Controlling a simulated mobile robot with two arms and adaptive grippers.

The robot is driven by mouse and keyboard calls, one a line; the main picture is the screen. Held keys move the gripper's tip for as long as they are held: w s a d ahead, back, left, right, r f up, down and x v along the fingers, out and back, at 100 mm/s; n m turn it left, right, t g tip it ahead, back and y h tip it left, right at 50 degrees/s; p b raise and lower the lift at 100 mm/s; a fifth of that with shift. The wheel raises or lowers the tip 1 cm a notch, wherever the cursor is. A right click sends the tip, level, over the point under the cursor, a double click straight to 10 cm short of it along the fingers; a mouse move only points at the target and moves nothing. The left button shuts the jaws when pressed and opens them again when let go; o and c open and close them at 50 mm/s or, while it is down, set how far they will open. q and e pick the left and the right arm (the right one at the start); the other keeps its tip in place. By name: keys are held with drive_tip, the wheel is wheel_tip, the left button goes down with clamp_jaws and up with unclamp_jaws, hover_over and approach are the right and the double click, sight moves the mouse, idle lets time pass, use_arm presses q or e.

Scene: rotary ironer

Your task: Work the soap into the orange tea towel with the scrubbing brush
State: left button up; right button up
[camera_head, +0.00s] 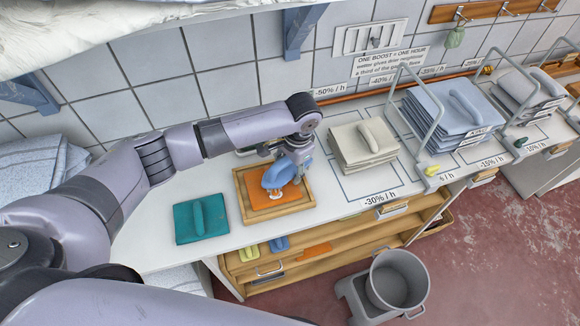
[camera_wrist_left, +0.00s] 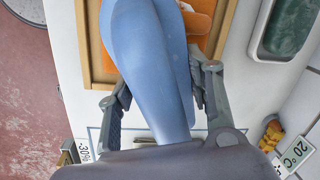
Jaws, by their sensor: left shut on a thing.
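The orange tea towel (camera_head: 257,197) lies folded flat in a shallow wooden tray (camera_head: 246,217) on the white counter. The blue scrubbing brush (camera_head: 278,173) is over the towel, a little right of its middle. Small white patches (camera_head: 275,193) show at the brush's lower edge; I cannot tell whether they are bristles or soap. My left gripper (camera_head: 290,163) is shut on the brush's blue handle, which also shows between the fingers in the left wrist view (camera_wrist_left: 150,70). The brush hides part of the towel and its contact with it. My right gripper is not in view.
A teal folded cloth (camera_head: 202,219) lies left of the tray. A cream stack (camera_head: 362,145) and a blue stack (camera_head: 455,112) stand to the right, with metal hoops nearby. A grey bucket (camera_head: 396,280) stands on the floor. Open shelves (camera_head: 330,255) sit below the counter.

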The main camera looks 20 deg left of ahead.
use_arm(q)
drive_tip(key=shift+s+f, duration=0.25)
drive_tip(key=shift+f, duration=0.6)
drive_tip(key=shift+a, duration=0.1)
idle(0.3)
drive_tip(key=shift+f, duration=0.1)
idle(1.5)
drive_tip(key=shift+p, duration=0.35)
wheel_tip(320, 180, up, 3)
drive_tip(key=p, duration=0.2)
drive_tip(key=shift+w+a+f+p, duration=0.1)
drive_tip(key=shift+w+f+p, duration=0.05)
drive_tip(key=shift+p, duration=0.2)
wheel_tip(320, 180, up, 3)
drive_tip(key=shift+f+p, duration=0.1)
drive_tip(key=shift+p, duration=1.1)
drive_tip(key=shift+r, duration=1)
